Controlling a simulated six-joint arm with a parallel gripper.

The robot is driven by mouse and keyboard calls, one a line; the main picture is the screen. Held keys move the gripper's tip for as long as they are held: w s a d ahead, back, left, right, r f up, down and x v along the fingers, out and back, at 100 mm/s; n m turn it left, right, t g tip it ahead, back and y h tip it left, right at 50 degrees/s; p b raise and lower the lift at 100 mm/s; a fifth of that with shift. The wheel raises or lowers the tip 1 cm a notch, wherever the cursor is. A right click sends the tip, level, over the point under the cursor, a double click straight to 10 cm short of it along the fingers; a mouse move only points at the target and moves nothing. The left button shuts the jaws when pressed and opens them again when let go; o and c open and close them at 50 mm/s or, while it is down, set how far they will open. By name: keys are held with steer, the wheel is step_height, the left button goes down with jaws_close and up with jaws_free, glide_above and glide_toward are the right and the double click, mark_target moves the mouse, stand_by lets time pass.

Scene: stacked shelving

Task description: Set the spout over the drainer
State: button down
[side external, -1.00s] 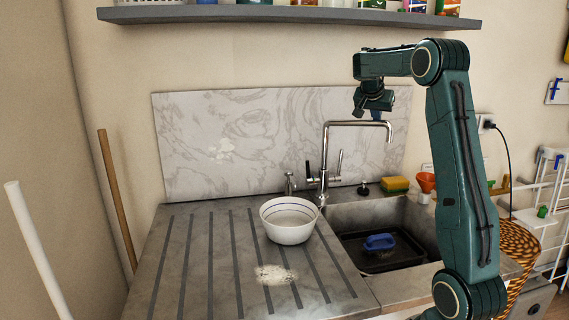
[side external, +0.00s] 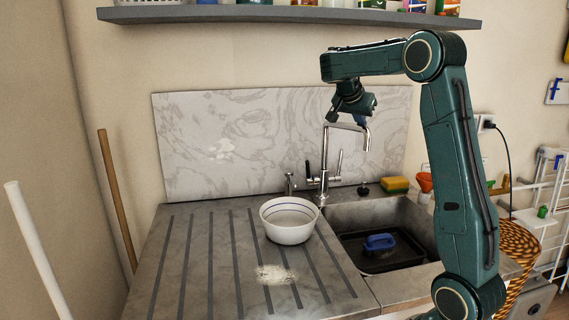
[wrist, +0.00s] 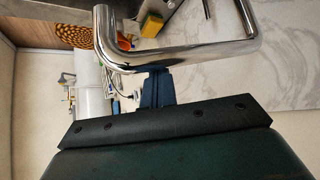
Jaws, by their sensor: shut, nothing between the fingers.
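The chrome tap spout (side external: 345,126) rises beside the sink and reaches right, its downturned end (side external: 367,144) above the sink basin. The drainer (side external: 205,262) is the grooved grey board left of the basin; the spout is not above it. My gripper (side external: 361,119) is shut and empty, close to the outer part of the spout. In the wrist view the spout (wrist: 190,55) crosses in front of the blue fingers (wrist: 157,82). Their tips meet the tube's edge there; actual contact is hard to tell.
A white bowl (side external: 290,233) stands on the drainer near the basin, behind a pale patch (side external: 275,275). A blue brush (side external: 379,242) lies in the basin. A yellow-green sponge (side external: 395,184) and an orange funnel (side external: 425,182) stand behind it. A shelf (side external: 290,15) hangs above.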

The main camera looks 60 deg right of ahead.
steer(key=w+a, duration=0.7)
steer(key=w, duration=0.2)
steer(key=shift+w+a, duration=0.3)
steer(key=shift+a, duration=0.1)
steer(key=shift+s, duration=0.1)
